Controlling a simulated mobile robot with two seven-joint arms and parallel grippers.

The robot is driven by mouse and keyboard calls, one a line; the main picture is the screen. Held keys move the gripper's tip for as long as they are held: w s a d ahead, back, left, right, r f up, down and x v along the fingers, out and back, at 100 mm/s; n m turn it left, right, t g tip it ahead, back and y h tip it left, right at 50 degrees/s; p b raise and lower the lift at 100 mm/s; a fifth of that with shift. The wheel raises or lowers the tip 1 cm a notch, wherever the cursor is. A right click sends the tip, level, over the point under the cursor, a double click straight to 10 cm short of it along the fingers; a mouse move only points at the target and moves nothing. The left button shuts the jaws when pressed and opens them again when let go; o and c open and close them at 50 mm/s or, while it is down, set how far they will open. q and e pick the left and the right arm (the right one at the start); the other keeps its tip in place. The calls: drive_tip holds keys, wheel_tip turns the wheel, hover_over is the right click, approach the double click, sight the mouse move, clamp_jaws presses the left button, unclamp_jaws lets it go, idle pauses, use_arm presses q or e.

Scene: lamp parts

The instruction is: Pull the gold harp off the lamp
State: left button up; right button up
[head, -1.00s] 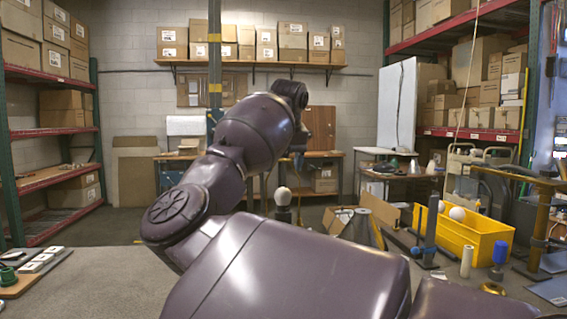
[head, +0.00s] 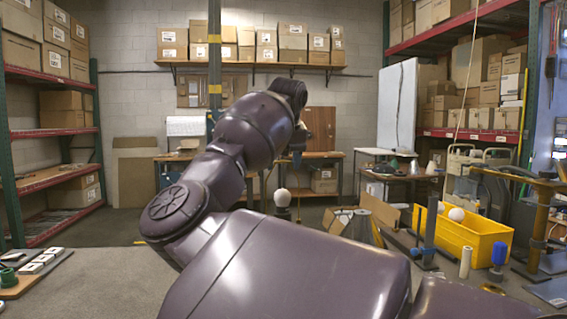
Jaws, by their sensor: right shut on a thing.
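A round white bulb (head: 282,197) stands upright on a dark stem (head: 283,214) beyond my arm; the lower part of the lamp is hidden behind my arm link. My right gripper (head: 297,158) points down from the wrist, above and slightly right of the bulb. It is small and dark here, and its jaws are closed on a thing. The gold harp is too thin to make out clearly at the fingers, and I cannot see whether it touches the lamp. My left gripper is not in view.
A yellow bin (head: 470,238) with white bulbs stands at the right, beside a blue-handled post (head: 429,237) and a blue-topped object (head: 498,254). Cone-shaped parts (head: 361,226) and open cardboard (head: 381,209) lie right of the lamp. The grey surface (head: 100,285) at left is mostly clear.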

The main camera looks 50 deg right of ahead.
drive_tip(key=shift+r, duration=0.5)
drive_tip(key=shift+c, duration=0.9)
drive_tip(key=o, duration=0.8)
drive_tip(key=shift+o, duration=1.4)
drive_tip(key=shift+w, duration=0.1)
drive_tip(key=p+v, duration=0.2)
drive_tip(key=v, duration=0.8)
drive_tip(key=shift+s+a+r, duration=0.15)
drive_tip(key=shift+s+r, duration=0.05)
drive_tip(key=shift+r, duration=0.1)
